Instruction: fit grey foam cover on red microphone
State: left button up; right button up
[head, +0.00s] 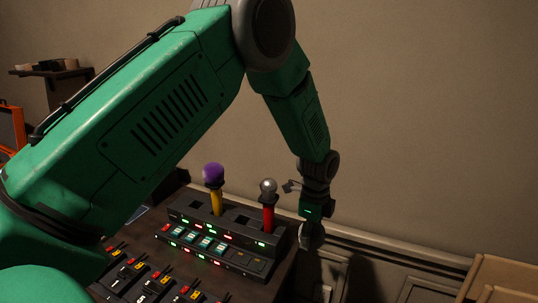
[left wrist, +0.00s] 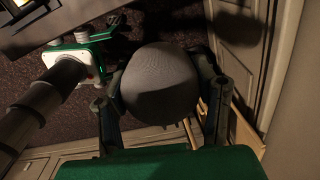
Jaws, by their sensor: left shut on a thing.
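The red microphone (head: 268,217) stands upright in the right part of a dark rack, with its silver ball head bare. My left gripper (head: 311,226) hangs to the right of it, slightly lower than its head and apart from it. The gripper is shut on the grey foam cover (head: 312,240), which shows below it. In the left wrist view the round grey foam cover (left wrist: 160,82) sits between the two fingers of my left gripper (left wrist: 162,105). Its opening is not visible. My right gripper is not in view.
A yellow microphone (head: 216,203) with a purple foam cover (head: 213,173) stands left of the red one in the same rack (head: 205,222). Faders (head: 150,285) lie in front. A wooden piece of furniture (head: 505,275) is at the lower right. The wall (head: 420,120) is behind.

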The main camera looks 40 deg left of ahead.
aim_at(268, 179)
pick_arm(q)
jog(key=a+r+m+p, duration=0.2)
jog(key=a+r, duration=0.3)
jog(key=w+a+r+m+p, duration=0.1)
jog(key=a+r+m+p, duration=0.1)
jog(key=a+r, duration=0.3)
jog(key=w+a+r+m+p, duration=0.1)
jog(key=a+r+m+p, duration=0.1)
jog(key=a+r, duration=0.4)
jog(key=shift+a, duration=0.15)
jog(key=shift+a+f, duration=0.1)
jog(key=shift+f, duration=0.65)
notch_tip(268, 179, down, 2)
jog(key=shift+f+b, duration=0.1)
jog(key=shift+b, duration=0.2)
jog(key=shift+f, duration=0.45)
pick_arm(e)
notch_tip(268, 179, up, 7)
pick_arm(q)
jog(key=shift+r+p, duration=0.2)
jog(key=shift+p, duration=0.2)
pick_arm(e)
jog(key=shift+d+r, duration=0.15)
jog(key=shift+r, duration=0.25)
pick_arm(q)
jog(key=shift+f+b, duration=1.1)
jog(key=shift+f, duration=1.6)
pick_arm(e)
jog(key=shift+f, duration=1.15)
